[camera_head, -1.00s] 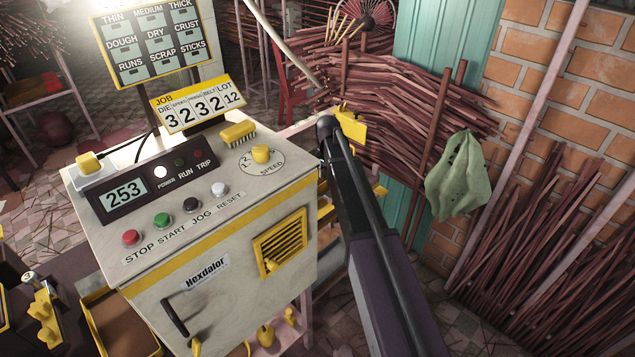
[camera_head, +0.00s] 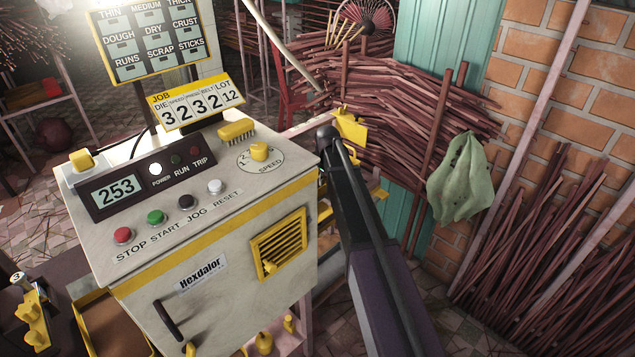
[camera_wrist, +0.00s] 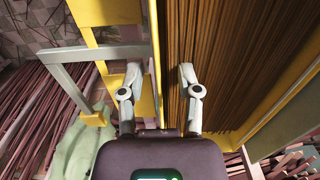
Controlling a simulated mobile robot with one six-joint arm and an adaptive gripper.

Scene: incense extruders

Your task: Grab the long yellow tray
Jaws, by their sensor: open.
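In the wrist view a long tray with yellow walls (camera_wrist: 284,98) holds a dense layer of thin brown sticks and runs away from me. My gripper (camera_wrist: 160,68) is open. Its left finger is outside the tray's left wall and its right finger is over the sticks, so the wall lies between them. Whether either finger touches the wall cannot be told. In the head view my arm hides the gripper and most of what lies beyond it; a yellow piece (camera_head: 350,126) shows past the arm's end.
A control cabinet (camera_head: 215,245) stands left of my arm. A grey-and-yellow frame (camera_wrist: 88,58) is left of the tray. Stick piles (camera_head: 385,85), a green bag (camera_head: 460,178) and a brick wall (camera_head: 540,75) lie beyond and right. Another yellow-rimmed tray (camera_head: 88,335) is at lower left.

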